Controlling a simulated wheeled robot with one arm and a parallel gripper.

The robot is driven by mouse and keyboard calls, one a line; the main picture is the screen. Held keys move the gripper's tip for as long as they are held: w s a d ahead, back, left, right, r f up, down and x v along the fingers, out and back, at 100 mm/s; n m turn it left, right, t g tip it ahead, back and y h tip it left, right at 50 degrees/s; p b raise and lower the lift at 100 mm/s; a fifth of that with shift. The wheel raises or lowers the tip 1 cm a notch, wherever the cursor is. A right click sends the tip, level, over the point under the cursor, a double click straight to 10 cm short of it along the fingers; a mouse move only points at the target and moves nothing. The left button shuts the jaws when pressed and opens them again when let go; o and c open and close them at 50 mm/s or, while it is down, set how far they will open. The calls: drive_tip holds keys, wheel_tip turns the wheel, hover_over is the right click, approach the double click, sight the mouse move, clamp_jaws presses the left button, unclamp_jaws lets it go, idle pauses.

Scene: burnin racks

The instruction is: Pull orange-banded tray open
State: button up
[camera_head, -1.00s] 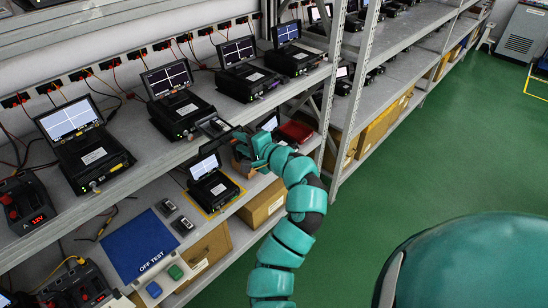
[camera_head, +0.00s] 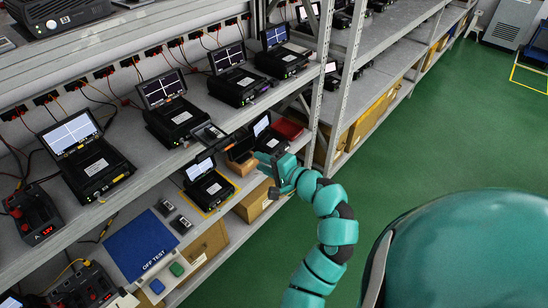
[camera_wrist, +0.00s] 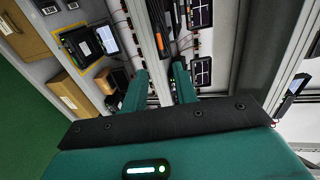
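A small black tray-like unit with an orange-brown front (camera_head: 241,164) is on the lower shelf, just left of my gripper; I cannot tell for sure that it is the orange-banded tray. An orange-brown piece also shows in the wrist view (camera_wrist: 122,78), left of my fingers. My gripper (camera_head: 268,163) is in front of the shelf edge and appears apart from this unit. In the wrist view its two teal fingers (camera_wrist: 160,84) stand apart with nothing between them.
A black device with a lit screen (camera_head: 208,190) stands in a yellow outline left of the unit. A red box (camera_head: 288,129) lies behind my gripper. The upper shelf holds several screened devices (camera_head: 172,118). A blue mat (camera_head: 140,244) lies lower left. The green floor (camera_head: 430,150) is clear.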

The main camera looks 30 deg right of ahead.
drive_tip(key=shift+p+v, duration=1.2)
drive_tip(key=shift+v, duration=0.7)
drive_tip(key=shift+a, duration=0.1)
